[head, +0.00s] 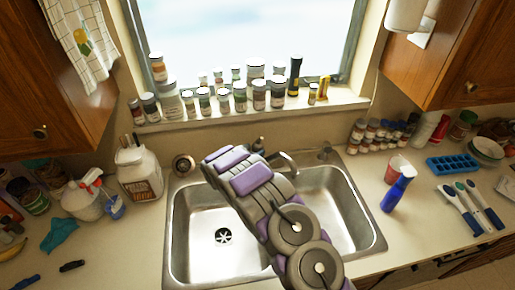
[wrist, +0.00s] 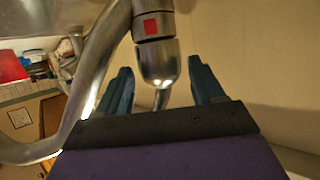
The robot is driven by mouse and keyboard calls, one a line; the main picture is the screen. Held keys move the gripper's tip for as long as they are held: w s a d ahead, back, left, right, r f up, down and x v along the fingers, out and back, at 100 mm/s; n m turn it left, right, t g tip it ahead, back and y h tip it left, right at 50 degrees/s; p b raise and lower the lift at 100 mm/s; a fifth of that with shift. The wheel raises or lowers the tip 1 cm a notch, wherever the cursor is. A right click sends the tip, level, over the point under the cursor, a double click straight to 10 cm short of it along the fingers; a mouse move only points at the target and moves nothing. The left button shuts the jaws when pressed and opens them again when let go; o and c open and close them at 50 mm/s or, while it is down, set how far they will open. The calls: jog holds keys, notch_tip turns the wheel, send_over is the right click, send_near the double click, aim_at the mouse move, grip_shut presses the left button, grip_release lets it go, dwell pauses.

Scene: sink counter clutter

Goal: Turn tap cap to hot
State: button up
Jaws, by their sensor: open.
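The tap shows close up in the wrist view. Its metal cap (wrist: 157,62) carries a red square mark (wrist: 151,26) and stands beyond and between my gripper's fingers. My gripper (wrist: 163,85) is open, with one blue-grey finger on each side of the cap. I cannot tell whether either finger touches it. The curved spout (wrist: 95,70) runs along the left of the wrist view. In the head view, the spout (head: 284,160) shows behind the sink, and my arm hides the gripper and most of the tap.
The double sink (head: 205,240) lies below my arm. Jars (head: 240,97) line the window sill behind the tap. A white jug (head: 139,172) stands left of the sink.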

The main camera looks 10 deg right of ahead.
aim_at(255, 149)
jog(key=shift+x, duration=2.15)
jog(key=shift+c, duration=0.2)
jog(key=c, duration=0.6)
jog(key=shift+c, duration=0.2)
